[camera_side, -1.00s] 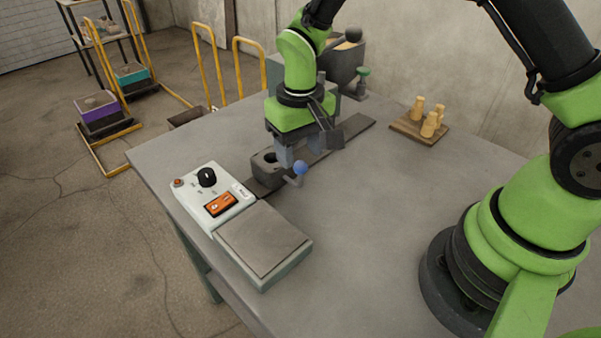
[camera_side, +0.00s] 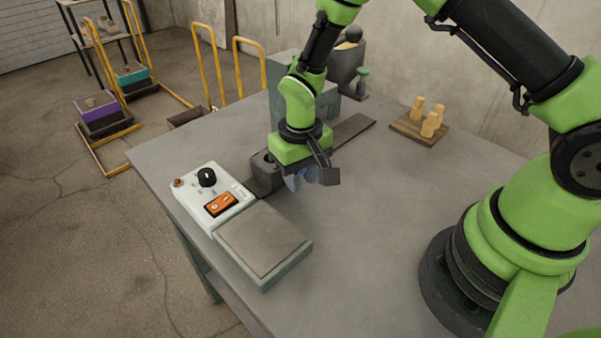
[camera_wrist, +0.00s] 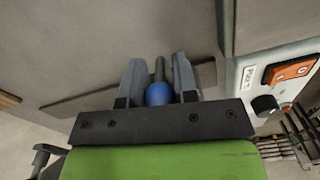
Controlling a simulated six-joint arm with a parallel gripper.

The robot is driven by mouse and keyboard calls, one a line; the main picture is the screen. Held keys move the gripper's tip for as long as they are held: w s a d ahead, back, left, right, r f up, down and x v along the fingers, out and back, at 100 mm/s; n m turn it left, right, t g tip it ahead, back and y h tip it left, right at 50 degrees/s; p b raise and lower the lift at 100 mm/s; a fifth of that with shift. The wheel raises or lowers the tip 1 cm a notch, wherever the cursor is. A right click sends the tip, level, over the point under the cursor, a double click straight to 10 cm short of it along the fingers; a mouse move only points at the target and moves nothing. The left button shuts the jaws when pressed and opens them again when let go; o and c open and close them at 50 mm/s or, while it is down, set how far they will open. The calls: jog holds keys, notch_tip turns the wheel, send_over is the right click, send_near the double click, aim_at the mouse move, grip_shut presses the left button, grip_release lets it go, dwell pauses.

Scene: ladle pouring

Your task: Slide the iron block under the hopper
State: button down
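The iron block (camera_side: 264,168), dark grey with a round hole in its top, sits at the near end of a dark flat strip (camera_side: 352,128) on the table. My gripper in the side view (camera_side: 303,182) is low beside the block and hides much of it. In the wrist view, my gripper's fingers (camera_wrist: 159,72) stand on either side of the block's rod handle and its blue ball knob (camera_wrist: 158,94). Small gaps show beside the rod, so the fingers look open. A grey-green housing (camera_side: 285,72) at the back may be the hopper; my arm partly covers it.
A white control box (camera_side: 213,192) with a black knob and orange switch stands left of the block, beside a flat-topped plate (camera_side: 262,238). A wooden board (camera_side: 405,128) with several pegs lies at the back right. The table's middle is clear.

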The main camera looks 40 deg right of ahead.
jog(key=d, duration=0.9)
jog(key=shift+d, duration=0.1)
jog(key=c, duration=0.9)
grip_release()
